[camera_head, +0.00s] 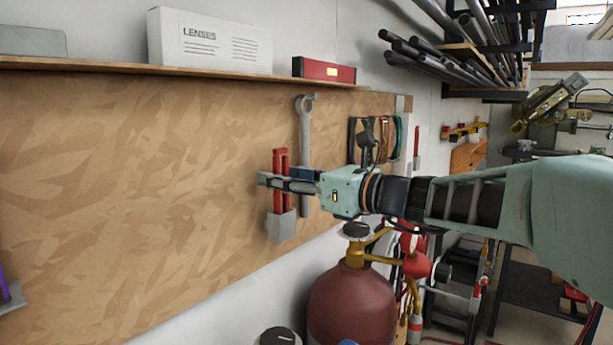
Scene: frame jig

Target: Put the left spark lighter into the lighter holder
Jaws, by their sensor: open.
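A red two-pronged tool (281,160), which looks like a spark lighter, stands upright against the tan board. A grey block (281,227) is at its lower end; I cannot tell whether this is a holder or part of the tool. My gripper (270,180) reaches in from the right, and its open fingers cross the red tool's middle. They hide part of it, and I cannot tell whether they touch it. A similar slim red thing with a grey lower end (417,148) is on the wall farther right. I cannot tell for sure which thing is the lighter holder.
A wrench (305,125) hangs just right of the red tool. Dark, orange and teal loops (383,140) hang beyond it. A shelf (200,75) runs above, carrying a LENSES box (209,42) and a red box (324,69). A dark red cylinder (352,305) stands below.

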